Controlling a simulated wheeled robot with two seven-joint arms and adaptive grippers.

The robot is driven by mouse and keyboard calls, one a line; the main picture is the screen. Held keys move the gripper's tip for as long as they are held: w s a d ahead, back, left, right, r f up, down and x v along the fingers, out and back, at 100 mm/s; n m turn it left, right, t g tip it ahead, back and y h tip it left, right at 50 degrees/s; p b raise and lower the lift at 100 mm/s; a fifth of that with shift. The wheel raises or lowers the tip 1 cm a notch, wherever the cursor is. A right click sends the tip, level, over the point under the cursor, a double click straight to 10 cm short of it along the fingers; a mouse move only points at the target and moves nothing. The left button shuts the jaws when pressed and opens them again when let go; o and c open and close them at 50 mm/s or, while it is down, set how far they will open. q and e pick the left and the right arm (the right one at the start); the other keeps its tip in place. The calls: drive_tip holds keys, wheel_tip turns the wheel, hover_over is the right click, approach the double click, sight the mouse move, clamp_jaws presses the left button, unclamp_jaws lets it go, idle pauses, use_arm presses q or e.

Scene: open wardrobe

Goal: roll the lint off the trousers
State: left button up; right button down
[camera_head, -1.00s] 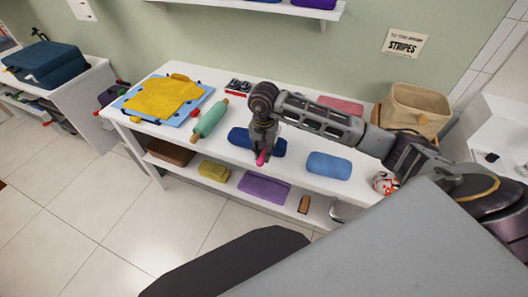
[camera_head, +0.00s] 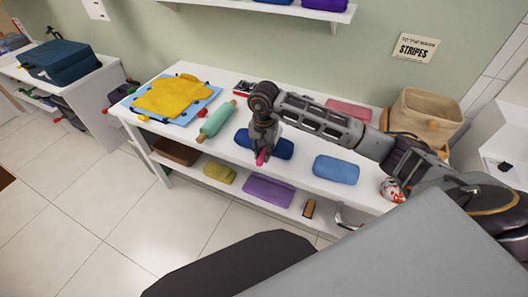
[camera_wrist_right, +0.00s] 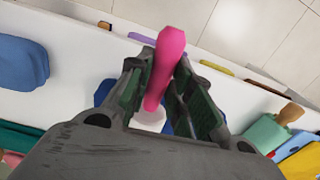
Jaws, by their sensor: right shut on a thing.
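Yellow folded trousers (camera_head: 172,97) lie on a light blue board (camera_head: 203,105) at the left of the white shelf top. My right gripper (camera_head: 260,157) is shut on a pink handle (camera_head: 260,160), which also shows between the fingers in the right wrist view (camera_wrist_right: 168,52). A whitish round part (camera_wrist_right: 149,120) shows by the handle's lower end in that view; it may be the lint roller's head, mostly hidden. The gripper is in front of a dark blue rolled cloth, right of the trousers and apart from them. Lint is too small to tell. My left gripper is not in view.
A teal roller with wooden handles (camera_head: 216,120) lies between the trousers and my gripper. A blue folded cloth (camera_head: 336,169) and a beige basket (camera_head: 424,113) are to the right. Several folded items, including a purple cloth (camera_head: 268,189), lie on the lower shelf. The floor in front is clear.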

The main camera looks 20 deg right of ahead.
drive_tip(key=shift+a, duration=0.15)
drive_tip(key=shift+w+a, duration=0.25)
drive_tip(key=shift+w, duration=0.05)
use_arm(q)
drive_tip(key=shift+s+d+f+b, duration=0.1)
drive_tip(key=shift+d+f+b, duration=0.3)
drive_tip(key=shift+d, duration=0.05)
use_arm(e)
drive_tip(key=shift+w+a, duration=0.5)
drive_tip(key=shift+w, duration=0.1)
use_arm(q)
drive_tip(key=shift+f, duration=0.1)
use_arm(e)
drive_tip(key=shift+w+a, duration=0.1)
use_arm(q)
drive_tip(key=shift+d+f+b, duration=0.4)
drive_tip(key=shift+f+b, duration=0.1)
drive_tip(key=shift+b, duration=0.1)
use_arm(e)
drive_tip(key=shift+w+a+f, duration=0.1)
drive_tip(key=shift+w+a, duration=0.6)
drive_tip(key=shift+w+a, duration=0.15)
drive_tip(key=shift+a, duration=0.05)
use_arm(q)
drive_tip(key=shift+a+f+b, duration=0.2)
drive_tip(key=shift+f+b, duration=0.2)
use_arm(e)
drive_tip(key=shift+w+a, duration=0.7)
drive_tip(key=shift+w, duration=0.15)
